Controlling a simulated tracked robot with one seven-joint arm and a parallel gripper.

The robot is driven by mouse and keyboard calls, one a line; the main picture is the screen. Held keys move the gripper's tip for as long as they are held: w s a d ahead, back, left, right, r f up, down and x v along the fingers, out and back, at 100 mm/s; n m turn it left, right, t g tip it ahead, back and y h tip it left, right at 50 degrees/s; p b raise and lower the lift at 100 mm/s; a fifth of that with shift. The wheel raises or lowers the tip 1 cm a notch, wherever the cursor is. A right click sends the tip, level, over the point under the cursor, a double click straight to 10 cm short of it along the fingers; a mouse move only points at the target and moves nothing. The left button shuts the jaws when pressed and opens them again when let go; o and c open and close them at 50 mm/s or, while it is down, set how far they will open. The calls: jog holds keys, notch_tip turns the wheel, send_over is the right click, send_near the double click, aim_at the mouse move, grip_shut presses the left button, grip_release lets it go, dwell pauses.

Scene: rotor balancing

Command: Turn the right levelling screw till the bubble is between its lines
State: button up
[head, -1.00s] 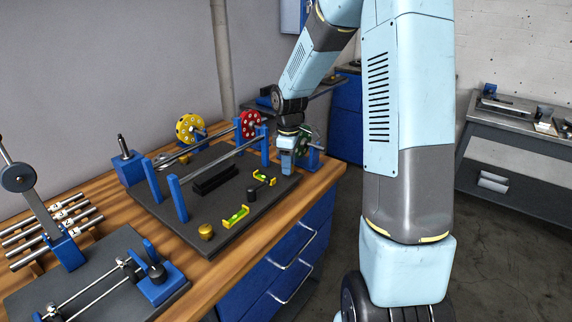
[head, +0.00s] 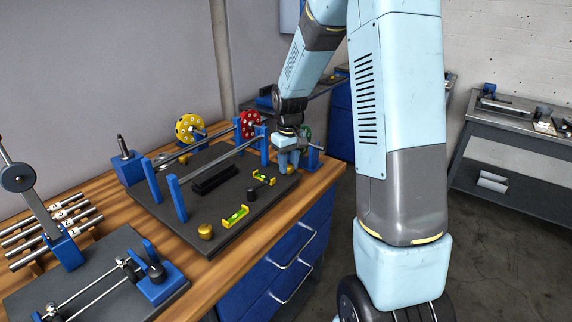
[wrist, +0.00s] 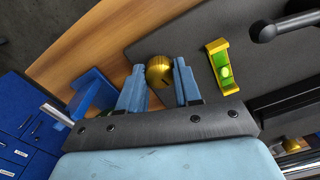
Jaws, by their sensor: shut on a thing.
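The right levelling screw, a round brass knob (wrist: 159,71), sits between my two blue fingertips in the wrist view, at the corner of the dark base plate (head: 215,160). My gripper (head: 289,168) is shut on it; in the head view the fingers mostly hide the screw. Beside it is a yellow level with a green vial (wrist: 219,66); it also shows in the head view (head: 264,179). A pale bubble shows near the vial's middle, but I cannot make out the lines. A second yellow level (head: 235,216) and the brass left screw (head: 205,231) are at the plate's near end.
Blue posts (head: 177,198) with rails stand on the plate. Yellow (head: 189,128) and red (head: 249,124) discs stand behind, and a green disc (head: 305,134) is close behind my gripper. Steel shafts (head: 50,228) lie at left. Wooden bench edge (head: 322,183) runs just right of the plate.

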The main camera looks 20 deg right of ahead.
aim_at(289, 165)
jog(key=m, duration=0.5)
jog(key=shift+s+f, duration=0.1)
jog(key=shift+s, duration=0.05)
jog(key=shift+m, duration=0.3)
dwell(0.3)
jog(key=o, duration=1)
jog(key=shift+o, duration=0.2)
jog(key=shift+r, duration=0.2)
jog(key=shift+r, duration=0.2)
notch_tip(289, 165, up, 13)
